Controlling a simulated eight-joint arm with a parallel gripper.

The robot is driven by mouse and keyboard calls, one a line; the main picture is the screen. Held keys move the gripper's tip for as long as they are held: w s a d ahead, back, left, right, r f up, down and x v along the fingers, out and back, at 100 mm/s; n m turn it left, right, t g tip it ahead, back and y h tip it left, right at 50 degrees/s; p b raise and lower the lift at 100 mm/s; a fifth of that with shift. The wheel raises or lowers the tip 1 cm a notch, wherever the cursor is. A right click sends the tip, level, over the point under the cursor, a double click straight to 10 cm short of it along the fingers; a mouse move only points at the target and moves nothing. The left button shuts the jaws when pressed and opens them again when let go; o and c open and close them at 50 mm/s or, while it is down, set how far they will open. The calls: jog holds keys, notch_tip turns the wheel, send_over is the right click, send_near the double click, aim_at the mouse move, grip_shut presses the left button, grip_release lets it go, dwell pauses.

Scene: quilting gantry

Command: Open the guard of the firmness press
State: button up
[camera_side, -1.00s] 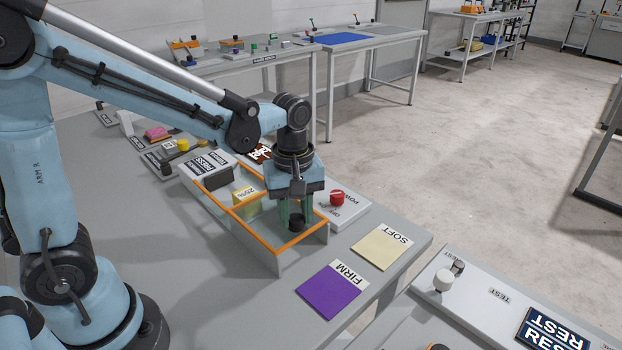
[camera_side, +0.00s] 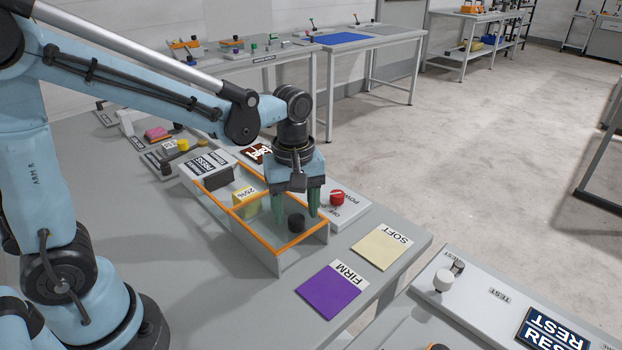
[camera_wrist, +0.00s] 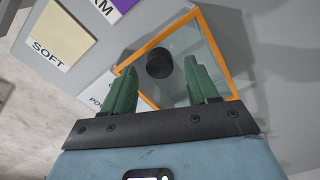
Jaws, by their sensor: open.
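The firmness press is a grey box with a label plate (camera_side: 207,163) at its back end. Its guard, a clear panel in an orange frame (camera_side: 297,240), lies flat over the box top, so it looks shut. A black round knob (camera_side: 296,222) stands at the guard's near end; it also shows in the wrist view (camera_wrist: 159,62) on the clear panel. My gripper (camera_side: 298,212) points down over that end with its green fingers open, one on either side of the knob in the side view.
A yellow block marked 25% (camera_side: 246,200) sits inside the press. A red power knob (camera_side: 337,197) stands close on the right. A cream SOFT pad (camera_side: 381,247) and a purple FIRM pad (camera_side: 328,290) lie flat on the table in front.

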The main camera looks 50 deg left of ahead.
notch_tip(320, 180, up, 11)
dwell(0.5)
jog(key=shift+f, duration=0.1)
jog(key=s+a+f+m+t, duration=0.3)
jog(key=s+f+m+t, duration=0.2)
jog(key=m, duration=0.7)
jog(key=shift+s+f+m+t, duration=0.3)
jog(key=shift+f+m+t, duration=0.1)
jog(key=shift+t, duration=0.7)
